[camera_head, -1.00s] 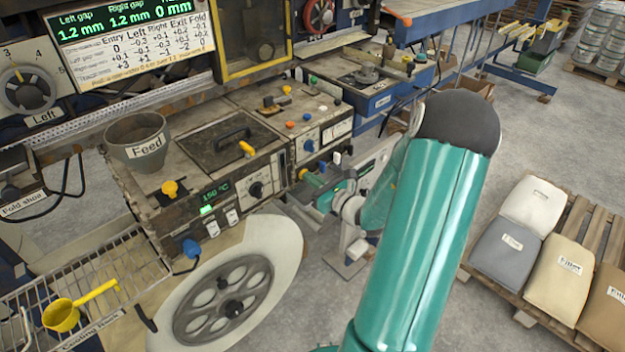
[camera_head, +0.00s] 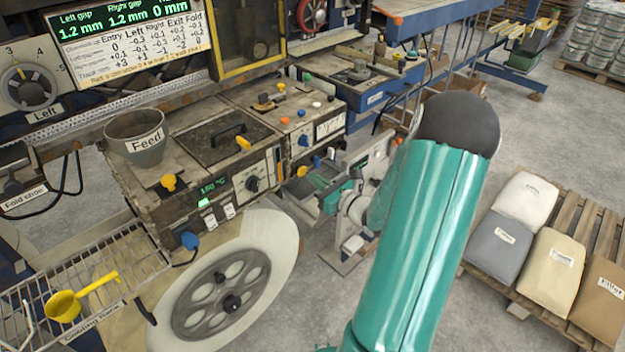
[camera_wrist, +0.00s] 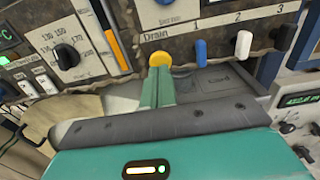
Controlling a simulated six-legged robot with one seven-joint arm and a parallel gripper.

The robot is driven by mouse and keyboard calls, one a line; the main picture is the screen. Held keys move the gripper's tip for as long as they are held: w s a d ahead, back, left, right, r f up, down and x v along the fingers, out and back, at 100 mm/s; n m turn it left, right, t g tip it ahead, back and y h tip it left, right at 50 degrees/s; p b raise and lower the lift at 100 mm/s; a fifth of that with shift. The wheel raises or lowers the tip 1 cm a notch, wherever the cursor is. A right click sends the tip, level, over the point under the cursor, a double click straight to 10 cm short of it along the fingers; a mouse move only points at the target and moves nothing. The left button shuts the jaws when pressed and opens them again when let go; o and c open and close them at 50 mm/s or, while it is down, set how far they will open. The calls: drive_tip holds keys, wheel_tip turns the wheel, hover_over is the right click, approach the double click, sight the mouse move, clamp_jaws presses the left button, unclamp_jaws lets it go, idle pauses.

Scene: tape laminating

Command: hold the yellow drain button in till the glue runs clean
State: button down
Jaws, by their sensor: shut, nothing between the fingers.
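The yellow drain button (camera_wrist: 159,58) is on the machine's front panel, under the word "Drain", in the wrist view. My gripper (camera_wrist: 158,75) is shut and empty. Its teal fingertips lie right at the button's lower edge and overlap it in the picture. I cannot tell from this how far the button is pressed in. In the head view my gripper (camera_head: 318,188) is small, low in front of the panel, and the button (camera_head: 302,171) is a tiny yellow spot at its tips. No running glue is visible.
A blue knob (camera_wrist: 201,51) and a white knob (camera_wrist: 243,45) sit close to the right of the button. A dark dial (camera_wrist: 67,56) is to the left. A grey labelled tray (camera_wrist: 225,80) lies below the panel. A large handwheel (camera_head: 225,300) stands lower left.

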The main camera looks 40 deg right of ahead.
drive_tip(key=s, duration=0.9)
drive_tip(key=shift+s+d, duration=0.25)
drive_tip(key=shift+s, duration=0.15)
drive_tip(key=w+a+r+n+g+y, duration=0.1)
drive_tip(key=a+r+n+g+y, duration=0.2)
drive_tip(key=a+n, duration=0.45)
drive_tip(key=a+r+n+g+y, duration=0.2)
drive_tip(key=a+n+g+y, duration=0.15)
drive_tip(key=a, duration=0.65)
drive_tip(key=w+a+r+n+g+y, duration=0.1)
drive_tip(key=a+r+n+g+y, duration=0.15)
drive_tip(key=a+n+g, duration=0.4)
drive_tip(key=s+a+r+n+h, duration=0.9)
drive_tip(key=n, duration=0.9)
drive_tip(key=shift+a+r+t+h, duration=0.15)
drive_tip(key=shift+r+t+h, duration=0.15)
drive_tip(key=shift+r+t, duration=0.1)
drive_tip(key=shift+s, duration=0.1)
